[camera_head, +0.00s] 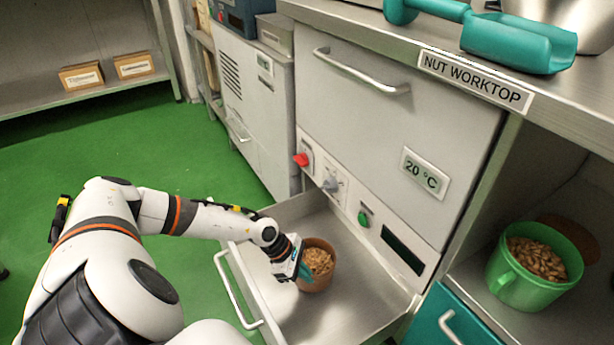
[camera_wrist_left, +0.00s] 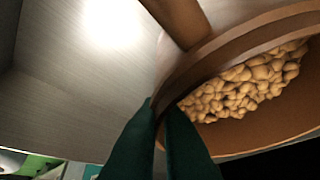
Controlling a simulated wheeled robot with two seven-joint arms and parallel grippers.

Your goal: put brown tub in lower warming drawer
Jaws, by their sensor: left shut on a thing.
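The brown tub (camera_head: 319,270) holds nuts and is at the open lower drawer (camera_head: 352,300), inside its walls in the head view. My left gripper (camera_head: 299,266) is shut on the tub's rim at its left side. In the left wrist view, the two dark green fingers (camera_wrist_left: 165,125) pinch the wall of the brown tub (camera_wrist_left: 255,138), with the nuts to the right. The tub looks roughly upright. I cannot tell whether its base touches the drawer floor. My right gripper is not in view.
The drawer's handle (camera_head: 237,290) is at its left front. The drawer floor right of the tub is bare. A green tub of nuts (camera_head: 530,268) stands on a shelf at right. A teal scoop (camera_head: 515,42) lies on the nut worktop (camera_head: 440,47) above.

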